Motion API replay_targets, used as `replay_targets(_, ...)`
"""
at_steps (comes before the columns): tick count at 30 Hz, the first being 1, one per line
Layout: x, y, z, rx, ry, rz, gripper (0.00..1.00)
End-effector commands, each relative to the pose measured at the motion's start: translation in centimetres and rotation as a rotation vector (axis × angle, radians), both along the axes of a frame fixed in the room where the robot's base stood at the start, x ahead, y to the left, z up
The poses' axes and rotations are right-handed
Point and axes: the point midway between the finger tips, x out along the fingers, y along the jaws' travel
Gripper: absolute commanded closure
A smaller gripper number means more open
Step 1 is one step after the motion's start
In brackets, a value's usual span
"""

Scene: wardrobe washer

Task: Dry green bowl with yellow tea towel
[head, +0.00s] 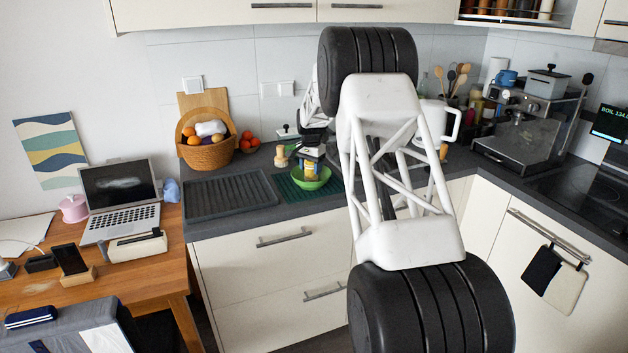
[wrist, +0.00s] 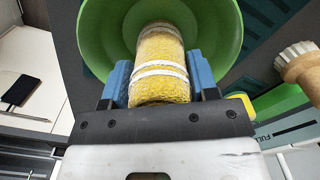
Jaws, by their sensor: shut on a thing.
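The green bowl (head: 322,183) sits on the counter in the head view, below the end of my arm. Its open inside fills the top of the wrist view (wrist: 218,30). The yellow tea towel (wrist: 158,60), rolled up with white stripes, is between the blue fingers of my gripper (wrist: 157,82), which is shut on it. The towel's far end is at the inside of the bowl; I cannot tell whether it touches the surface. In the head view my gripper (head: 311,160) is small and partly hidden, with a yellow patch of towel below it.
A dark green ribbed mat (head: 286,188) lies under the bowl, beside a black drying tray (head: 229,193). A wooden brush (wrist: 302,68) stands close to the right of the bowl in the wrist view. A fruit basket (head: 208,154) stands behind the tray. My arm hides the middle counter.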

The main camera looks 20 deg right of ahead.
Motion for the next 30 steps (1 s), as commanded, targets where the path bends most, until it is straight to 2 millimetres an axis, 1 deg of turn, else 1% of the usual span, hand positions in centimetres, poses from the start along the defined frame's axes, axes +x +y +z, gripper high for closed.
replay_targets(3,-0.5,1.0,0.1,0.0,0.0,0.0,0.65)
replay_targets(6,-0.7,1.4,0.0,0.0,-0.001,-0.001,0.65)
replay_targets(19,-0.8,1.6,0.0,0.0,0.0,-0.001,0.65)
replay_targets(25,-0.5,1.1,0.0,0.0,0.0,-0.001,0.65)
replay_targets(30,0.1,-0.2,-0.1,0.0,0.0,-0.001,0.65)
